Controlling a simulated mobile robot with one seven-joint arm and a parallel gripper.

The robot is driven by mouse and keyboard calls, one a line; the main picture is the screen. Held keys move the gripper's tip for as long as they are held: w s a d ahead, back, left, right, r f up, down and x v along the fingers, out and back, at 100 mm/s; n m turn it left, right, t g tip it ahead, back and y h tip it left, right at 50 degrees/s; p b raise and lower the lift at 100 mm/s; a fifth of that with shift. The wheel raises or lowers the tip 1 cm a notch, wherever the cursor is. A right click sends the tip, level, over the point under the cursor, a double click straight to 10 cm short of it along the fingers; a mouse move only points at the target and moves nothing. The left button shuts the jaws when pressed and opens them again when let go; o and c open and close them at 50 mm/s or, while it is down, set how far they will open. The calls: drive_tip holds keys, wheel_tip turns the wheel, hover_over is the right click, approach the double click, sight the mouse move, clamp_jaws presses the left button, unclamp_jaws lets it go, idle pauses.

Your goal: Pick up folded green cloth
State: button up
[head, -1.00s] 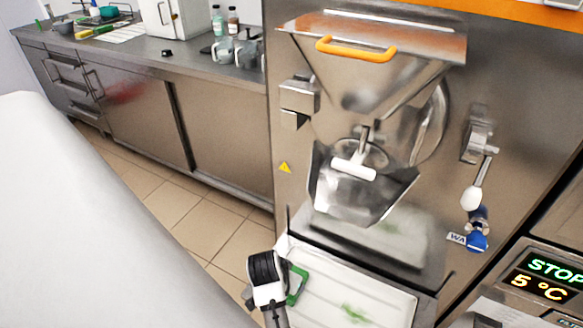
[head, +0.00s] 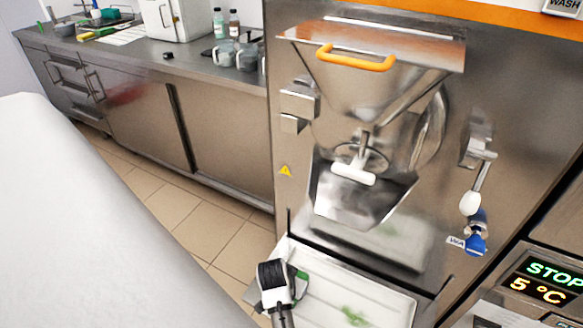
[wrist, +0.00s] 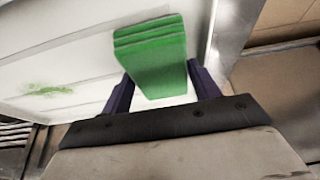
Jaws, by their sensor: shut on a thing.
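The folded green cloth (wrist: 152,52) shows in the wrist view as a thick stack of layers above a white tray. My gripper (wrist: 162,84) is shut on it, with one dark finger along each side of its near end. In the head view, my gripper (head: 276,278) is over the left end of the tray and hides most of the cloth. Only a small green part of the cloth (head: 302,276) shows beside it. I cannot tell whether the cloth still touches the tray.
The white tray (head: 385,305) sits below the freezer's spout and has a green smear (head: 353,315). The steel batch freezer (head: 520,130) rises behind it, with a lever (head: 478,185) at right. A counter (head: 130,60) stands at back left, with tiled floor in front.

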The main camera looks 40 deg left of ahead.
drive_tip(key=shift+r, duration=0.15)
wheel_tip(320, 180, up, 20)
drive_tip(key=p, duration=0.6)
